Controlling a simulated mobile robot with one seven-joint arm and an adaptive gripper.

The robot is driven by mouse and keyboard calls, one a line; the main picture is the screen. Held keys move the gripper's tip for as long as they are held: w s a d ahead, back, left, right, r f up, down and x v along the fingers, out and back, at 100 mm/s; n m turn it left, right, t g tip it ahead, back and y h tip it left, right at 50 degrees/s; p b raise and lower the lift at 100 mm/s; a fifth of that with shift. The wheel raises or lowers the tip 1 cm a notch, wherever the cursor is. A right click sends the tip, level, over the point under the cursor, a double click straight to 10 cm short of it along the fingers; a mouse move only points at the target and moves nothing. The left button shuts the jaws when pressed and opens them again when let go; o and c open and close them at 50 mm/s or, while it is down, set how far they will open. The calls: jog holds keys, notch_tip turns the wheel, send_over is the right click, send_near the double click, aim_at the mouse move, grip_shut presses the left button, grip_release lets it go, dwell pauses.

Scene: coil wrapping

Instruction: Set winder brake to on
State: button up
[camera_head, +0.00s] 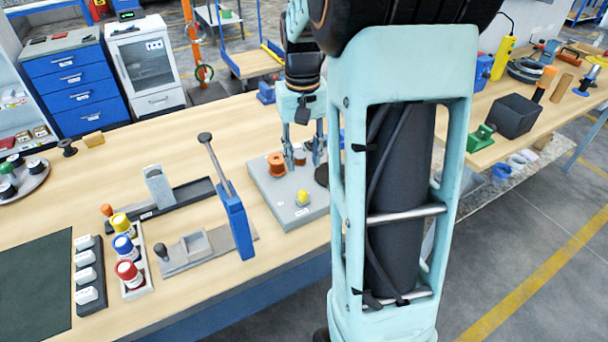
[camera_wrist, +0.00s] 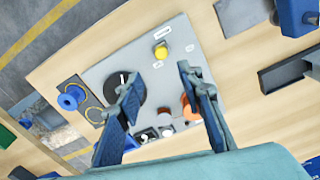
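The grey control panel (camera_head: 267,195) lies on the wooden bench; it also shows in the wrist view (camera_wrist: 185,40). It carries a yellow button (camera_wrist: 161,52), a black disc (camera_wrist: 122,85), an orange knob (camera_wrist: 188,112) and small light-and-dark controls (camera_wrist: 150,134) near its lower edge. The labels are too small to read, so I cannot tell which control is the winder brake or how it is set. My gripper (camera_head: 304,162) is over the panel, pointing down; in the wrist view its fingers (camera_wrist: 160,82) are apart with nothing between them. My right finger partly covers the orange knob.
A fixture with a blue upright lever (camera_head: 235,222) stands left of the panel. A tray of colour-capped bottles (camera_head: 128,258) is farther left. A blue spool (camera_wrist: 70,98) is beside the panel in the wrist view. My arm hides part of the bench in the head view.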

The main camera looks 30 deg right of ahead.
aim_at(302, 192)
jog(key=shift+s+a+f, duration=0.1)
jog(key=shift+a+f, duration=0.05)
jog(key=shift+f, duration=0.5)
notch_tip(302, 192, down, 10)
jog(key=shift+r, duration=0.2)
grip_shut()
